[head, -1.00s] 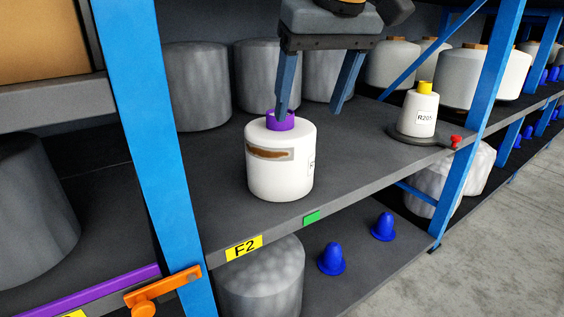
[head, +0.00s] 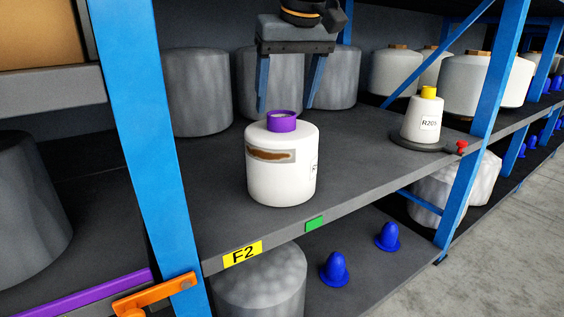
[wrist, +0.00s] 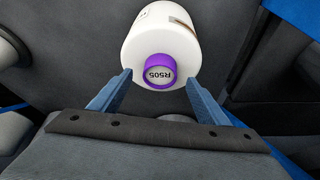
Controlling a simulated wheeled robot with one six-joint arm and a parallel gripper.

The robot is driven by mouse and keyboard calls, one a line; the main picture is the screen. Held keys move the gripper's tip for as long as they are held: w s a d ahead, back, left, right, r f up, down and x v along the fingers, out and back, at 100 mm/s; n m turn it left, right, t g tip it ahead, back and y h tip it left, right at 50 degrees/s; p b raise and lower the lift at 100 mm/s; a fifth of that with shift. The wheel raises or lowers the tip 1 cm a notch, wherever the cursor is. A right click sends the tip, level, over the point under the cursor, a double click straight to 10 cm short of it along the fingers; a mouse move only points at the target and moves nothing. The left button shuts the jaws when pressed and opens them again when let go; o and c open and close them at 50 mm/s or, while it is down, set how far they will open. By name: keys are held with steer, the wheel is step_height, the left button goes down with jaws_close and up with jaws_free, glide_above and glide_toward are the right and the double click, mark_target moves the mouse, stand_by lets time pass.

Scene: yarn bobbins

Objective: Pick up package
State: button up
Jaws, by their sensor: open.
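A white bobbin (head: 282,178) with a purple core top (head: 284,122) stands upright on the grey shelf marked F2. It bears a label with a brown smear on its front, and part of another label shows at its right edge. In the wrist view the bobbin (wrist: 152,33) shows its purple top (wrist: 158,72), marked R505. My gripper (head: 286,108) is open and empty, with its blue fingers pointing down just behind and above the purple top. In the wrist view the gripper's fingertips (wrist: 158,76) lie to either side of the purple top. I cannot tell whether they touch the bobbin.
Grey wrapped bobbins (head: 196,92) stand at the back of the shelf. A white bobbin with a yellow top (head: 422,118) stands on a dark disc to the right. Blue uprights (head: 150,150) flank the bay. Blue cones (head: 335,269) stand on the shelf below.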

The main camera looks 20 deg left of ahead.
steer(key=x, duration=0.3)
steer(key=shift+b, duration=0.35)
steer(key=shift+r, duration=0.1)
jaws_close()
steer(key=shift+r, duration=0.15)
